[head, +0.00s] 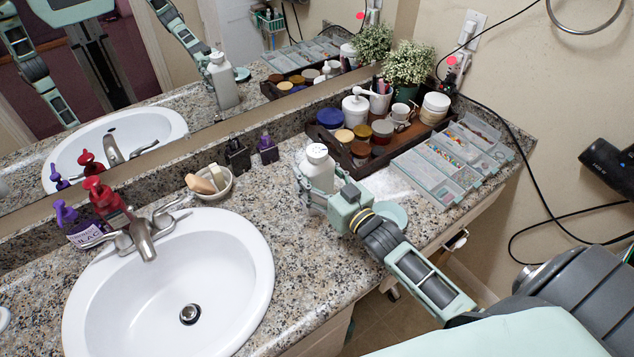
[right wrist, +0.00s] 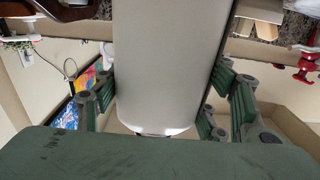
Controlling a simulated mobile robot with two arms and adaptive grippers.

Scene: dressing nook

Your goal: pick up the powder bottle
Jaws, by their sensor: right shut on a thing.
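The powder bottle (head: 318,168) is white with a rounded cap and stands upright in the head view, between the sink and the wooden tray. My right gripper (head: 314,192) is shut on its body from the front right. In the right wrist view the bottle (right wrist: 168,65) is a large pale shape filling the space between the green-padded fingers. The bottle's base is hidden by the gripper, so I cannot tell whether it touches the counter. My left gripper is not directly in view.
A soap dish (head: 210,183) and dark small bottles (head: 237,155) stand left. The sink (head: 170,290) is front left. The mirror (head: 120,120) is behind.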

